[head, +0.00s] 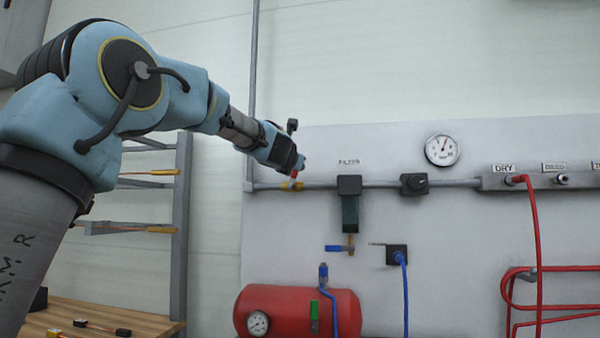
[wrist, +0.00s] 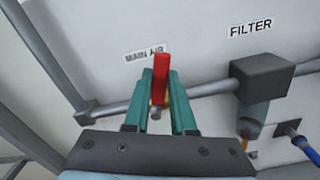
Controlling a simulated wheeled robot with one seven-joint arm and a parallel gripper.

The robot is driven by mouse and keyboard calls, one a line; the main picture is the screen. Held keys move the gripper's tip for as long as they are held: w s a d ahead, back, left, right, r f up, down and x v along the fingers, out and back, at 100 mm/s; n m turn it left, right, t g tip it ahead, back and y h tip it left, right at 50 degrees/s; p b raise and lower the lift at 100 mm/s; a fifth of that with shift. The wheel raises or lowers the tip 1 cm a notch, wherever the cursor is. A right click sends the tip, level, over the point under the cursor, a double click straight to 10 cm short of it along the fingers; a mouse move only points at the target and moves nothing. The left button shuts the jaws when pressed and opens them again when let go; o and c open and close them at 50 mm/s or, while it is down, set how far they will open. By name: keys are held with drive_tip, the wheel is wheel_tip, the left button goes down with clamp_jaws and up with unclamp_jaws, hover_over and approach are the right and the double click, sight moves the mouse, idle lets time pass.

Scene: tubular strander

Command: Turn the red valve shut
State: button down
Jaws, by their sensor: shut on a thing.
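The red valve handle (wrist: 161,80) stands between the green fingers of my gripper (wrist: 160,92) in the wrist view, just below the MAIN AIR label. My gripper is shut on the handle. In the wrist view the handle points up the picture, across the line of the grey pipe. In the head view a bit of the red handle (head: 294,174) shows under my gripper (head: 298,166), above the brass-yellow valve body (head: 291,186). The fingers hide part of the handle and valve body, so its exact angle is hard to tell.
The filter (head: 350,208) hangs from the same pipe to the right, with a blue lever (head: 338,248) below. A gauge (head: 442,150) is higher on the panel. A red tank (head: 270,299) sits underneath. A grey rack (head: 182,225) stands at left.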

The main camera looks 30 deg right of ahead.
drive_tip(key=shift+w+a+r+n+b, duration=0.1)
drive_tip(key=shift+w+a+n+b, duration=0.25)
drive_tip(key=shift+n, duration=0.65)
drive_tip(key=shift+w+a+n+b, duration=0.15)
drive_tip(key=shift+w+a+n, duration=0.3)
drive_tip(key=shift+n, duration=0.55)
drive_tip(key=c, duration=0.7)
unclamp_jaws()
drive_tip(key=shift+c, duration=0.2)
drive_tip(key=b+v, duration=0.3)
drive_tip(key=v, duration=0.8)
drive_tip(key=shift+w, duration=0.15)
